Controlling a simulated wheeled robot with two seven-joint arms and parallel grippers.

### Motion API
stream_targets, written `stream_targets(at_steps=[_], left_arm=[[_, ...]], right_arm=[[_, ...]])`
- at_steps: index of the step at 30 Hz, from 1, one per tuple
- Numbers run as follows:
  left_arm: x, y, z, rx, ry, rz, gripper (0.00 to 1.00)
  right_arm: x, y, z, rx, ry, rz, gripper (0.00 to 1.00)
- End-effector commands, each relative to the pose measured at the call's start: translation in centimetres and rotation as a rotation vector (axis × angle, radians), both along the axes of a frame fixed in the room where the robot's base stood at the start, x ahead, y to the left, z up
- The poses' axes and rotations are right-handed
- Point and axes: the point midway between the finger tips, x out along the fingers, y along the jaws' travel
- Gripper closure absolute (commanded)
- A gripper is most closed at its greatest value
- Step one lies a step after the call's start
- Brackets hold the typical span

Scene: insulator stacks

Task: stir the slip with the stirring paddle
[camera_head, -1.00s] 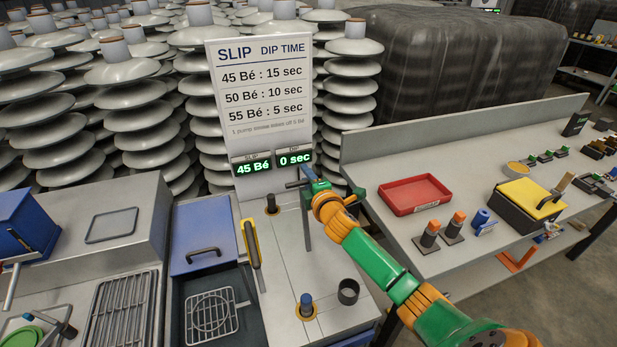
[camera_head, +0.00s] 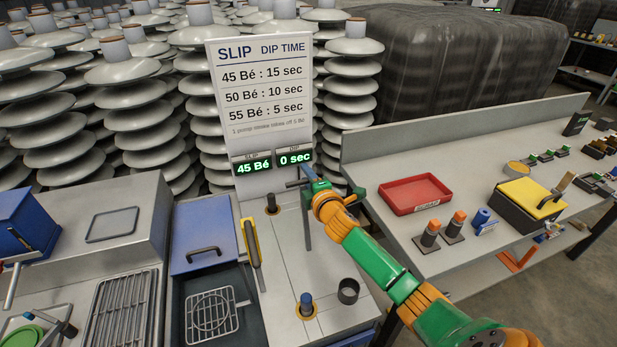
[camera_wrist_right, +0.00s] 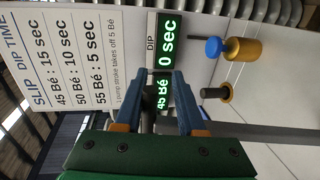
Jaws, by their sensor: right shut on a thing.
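My right gripper (camera_head: 308,178) is above the back of the grey tank top (camera_head: 330,255), in front of the sign. It is shut on the stirring paddle, whose grey shaft (camera_head: 306,228) hangs down below the jaws. In the right wrist view, the two blue-tipped fingers (camera_wrist_right: 155,88) have a dark bar between them, and a grey shaft (camera_wrist_right: 265,131) runs off to the right. The paddle's lower end cannot be made out clearly. The slip's surface is not clearly visible. The display (camera_head: 252,168) reads 45 Bé, and the dip display reads 0 sec. My left gripper is not in view.
A blue lid (camera_head: 203,235) and a dark basin with a wire basket (camera_head: 212,316) are left of the tank top. A yellow handle (camera_head: 252,243), a blue knob (camera_head: 306,304) and a dark cup (camera_head: 348,291) stand nearby. A bench with a red tray (camera_head: 414,194) is right.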

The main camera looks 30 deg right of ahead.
Motion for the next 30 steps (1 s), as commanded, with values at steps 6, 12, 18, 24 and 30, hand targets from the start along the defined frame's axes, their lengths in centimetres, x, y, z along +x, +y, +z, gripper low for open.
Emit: stream_targets(at_steps=[6,12,18,24,30], left_arm=[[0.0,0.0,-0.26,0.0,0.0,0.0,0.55],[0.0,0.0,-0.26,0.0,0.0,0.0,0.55],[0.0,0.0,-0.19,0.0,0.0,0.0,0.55],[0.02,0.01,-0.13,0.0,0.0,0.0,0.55],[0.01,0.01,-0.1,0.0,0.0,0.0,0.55]], right_arm=[[-0.4,0.27,-2.0,0.01,0.041,-0.001,1.0],[-0.41,0.28,-2.01,0.009,0.041,-0.001,0.53],[-0.39,0.21,-1.79,0.006,0.038,-0.001,0.53],[-0.39,0.16,-1.65,0.004,0.036,-0.001,0.53],[-0.38,0.14,-1.56,0.003,0.034,-0.001,0.53]])
